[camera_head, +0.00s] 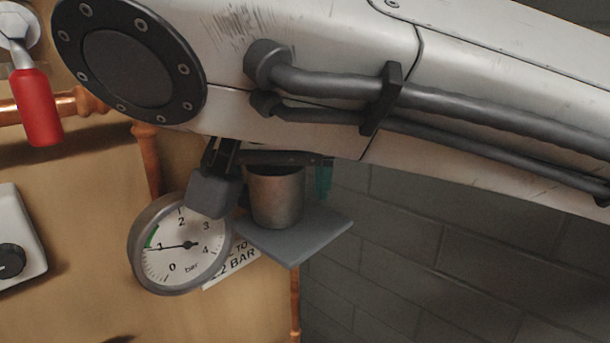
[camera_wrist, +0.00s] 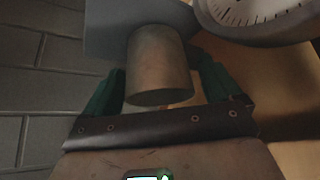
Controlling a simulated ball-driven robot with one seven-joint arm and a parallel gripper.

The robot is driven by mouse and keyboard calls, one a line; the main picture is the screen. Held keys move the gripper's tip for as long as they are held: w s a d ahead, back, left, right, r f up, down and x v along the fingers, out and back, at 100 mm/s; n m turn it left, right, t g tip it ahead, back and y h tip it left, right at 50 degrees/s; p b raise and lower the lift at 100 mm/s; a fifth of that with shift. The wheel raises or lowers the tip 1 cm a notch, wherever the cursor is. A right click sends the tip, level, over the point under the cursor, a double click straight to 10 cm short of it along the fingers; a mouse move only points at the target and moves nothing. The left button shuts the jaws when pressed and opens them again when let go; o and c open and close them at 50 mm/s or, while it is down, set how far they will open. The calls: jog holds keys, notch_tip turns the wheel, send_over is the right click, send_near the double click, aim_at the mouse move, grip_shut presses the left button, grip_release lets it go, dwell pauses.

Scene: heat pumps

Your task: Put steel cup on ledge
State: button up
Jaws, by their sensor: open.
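The steel cup (camera_head: 276,198) is a plain grey-brown metal cylinder. It appears to stand upright on the ledge (camera_head: 300,245), a small flat grey plate beside the pressure gauge. In the wrist view the cup (camera_wrist: 158,68) shows upside down against the dark grey ledge (camera_wrist: 105,30). My gripper (camera_wrist: 158,66) is open, with one green finger on each side of the cup. I cannot tell whether either finger touches it. In the head view one green finger shows right of the cup; my arm hides the rest and the cup's upper edge.
A round pressure gauge (camera_head: 180,245) sits just left of the ledge, very close to my gripper. A red-handled valve (camera_head: 38,105) and copper pipe (camera_head: 147,150) are at left. A grey brick wall (camera_head: 400,250) is behind; space right of the ledge is clear.

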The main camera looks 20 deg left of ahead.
jog(key=shift+r, duration=0.25)
jog(key=b+v, duration=0.1)
jog(key=v, duration=1)
jog(key=shift+s+r+b, duration=0.25)
jog(key=shift+r+b, duration=0.1)
jog(key=shift+d, duration=0.1)
